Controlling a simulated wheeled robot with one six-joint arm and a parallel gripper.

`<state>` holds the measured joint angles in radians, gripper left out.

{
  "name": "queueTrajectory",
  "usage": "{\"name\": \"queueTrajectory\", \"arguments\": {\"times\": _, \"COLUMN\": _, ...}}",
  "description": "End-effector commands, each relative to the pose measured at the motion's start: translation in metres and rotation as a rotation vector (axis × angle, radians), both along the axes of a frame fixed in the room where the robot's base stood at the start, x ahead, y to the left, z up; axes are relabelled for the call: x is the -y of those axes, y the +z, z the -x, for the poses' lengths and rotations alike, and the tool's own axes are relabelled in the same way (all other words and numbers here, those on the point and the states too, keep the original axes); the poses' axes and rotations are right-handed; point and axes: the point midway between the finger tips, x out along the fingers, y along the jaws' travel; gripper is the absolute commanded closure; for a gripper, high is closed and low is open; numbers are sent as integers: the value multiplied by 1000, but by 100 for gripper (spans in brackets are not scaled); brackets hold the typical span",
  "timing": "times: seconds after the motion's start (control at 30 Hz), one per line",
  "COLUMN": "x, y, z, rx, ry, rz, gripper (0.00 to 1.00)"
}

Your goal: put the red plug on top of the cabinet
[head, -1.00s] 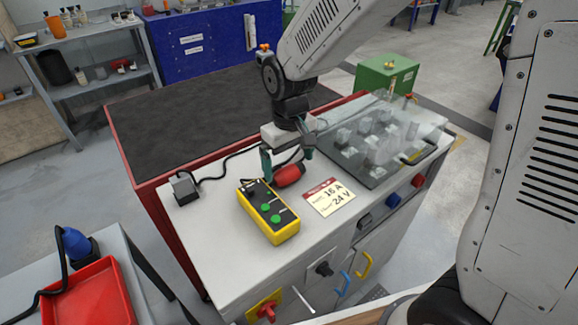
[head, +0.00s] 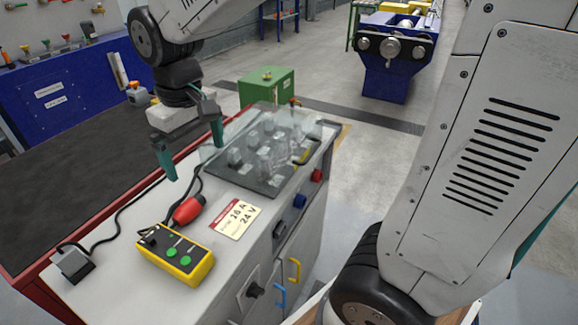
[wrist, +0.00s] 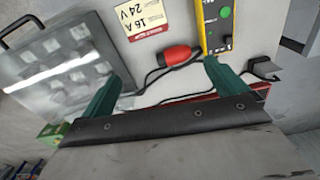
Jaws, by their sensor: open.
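The red plug (head: 188,210) lies on its side on the white top of the cabinet (head: 115,285), beside the yellow control box and the label. A black cable runs from its black end. It also shows in the wrist view (wrist: 178,56), lying between the label and the control box. My gripper (head: 195,162) is open and empty above the cabinet top, clear of the plug. In the wrist view its two green fingers (wrist: 165,72) stand wide apart, with the plug beyond them.
A yellow control box (head: 175,250) with green buttons stands by the plug. A clear cover over a dark panel (head: 235,172) sits at the cabinet's far end. A grey block (head: 74,263) with a cable is at the left. A dark-topped red bench (head: 50,190) adjoins behind.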

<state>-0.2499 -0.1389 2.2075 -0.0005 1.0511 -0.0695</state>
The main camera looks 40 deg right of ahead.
Motion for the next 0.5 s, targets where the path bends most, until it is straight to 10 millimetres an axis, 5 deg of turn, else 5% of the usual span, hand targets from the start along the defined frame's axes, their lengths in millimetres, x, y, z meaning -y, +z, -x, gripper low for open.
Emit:
{"name": "queueTrajectory", "arguments": {"times": 0.2, "x": 60, "y": 30, "z": 90, "rx": 53, "ry": -157, "rz": -10, "gripper": 3}}
{"name": "queueTrajectory", "arguments": {"times": 0.5, "x": 94, "y": 25, "z": 176, "rx": 90, "ry": -301, "rz": -13, "gripper": 3}}
